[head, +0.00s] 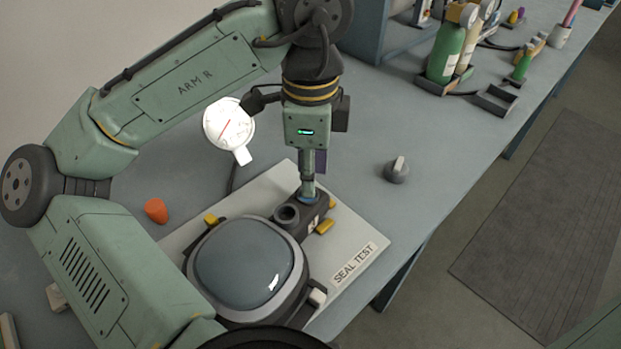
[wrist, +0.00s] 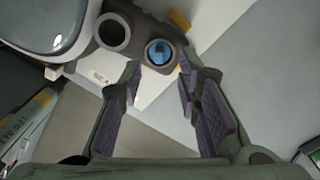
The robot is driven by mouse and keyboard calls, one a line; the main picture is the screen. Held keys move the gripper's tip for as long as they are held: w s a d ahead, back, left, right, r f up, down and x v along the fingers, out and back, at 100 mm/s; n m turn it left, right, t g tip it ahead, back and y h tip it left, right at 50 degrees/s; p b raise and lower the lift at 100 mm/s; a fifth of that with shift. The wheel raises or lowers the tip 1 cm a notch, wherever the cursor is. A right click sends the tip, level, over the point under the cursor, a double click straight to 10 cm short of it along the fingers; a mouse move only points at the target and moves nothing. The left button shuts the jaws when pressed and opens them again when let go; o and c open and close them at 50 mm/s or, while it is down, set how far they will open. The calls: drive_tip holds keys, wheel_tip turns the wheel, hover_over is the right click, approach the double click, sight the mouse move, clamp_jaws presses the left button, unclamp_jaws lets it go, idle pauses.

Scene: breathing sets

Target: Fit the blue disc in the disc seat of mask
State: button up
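The mask (head: 243,264) lies on the pale SEAL TEST board, with its grey visor up and a dark block with two round seats at its upper right. The blue disc (head: 308,197) is at the far seat, mostly covered by my gripper (head: 308,188). In the wrist view the blue disc (wrist: 159,52) lies within the dark rim of one round seat; whether it is fully down I cannot tell. The other seat (wrist: 113,32) is an empty dark ring. My gripper (wrist: 160,68) has its two purple-padded fingers apart, with clear gaps between them and the disc.
A white gauge (head: 229,125) stands behind the board. An orange cone-like piece (head: 156,210) lies to the left, and a grey knob (head: 397,169) to the right. Green bottles (head: 446,52) stand at the back.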

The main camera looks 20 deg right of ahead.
wheel_tip(320, 180, up, 9)
idle(0.3)
idle(0.5)
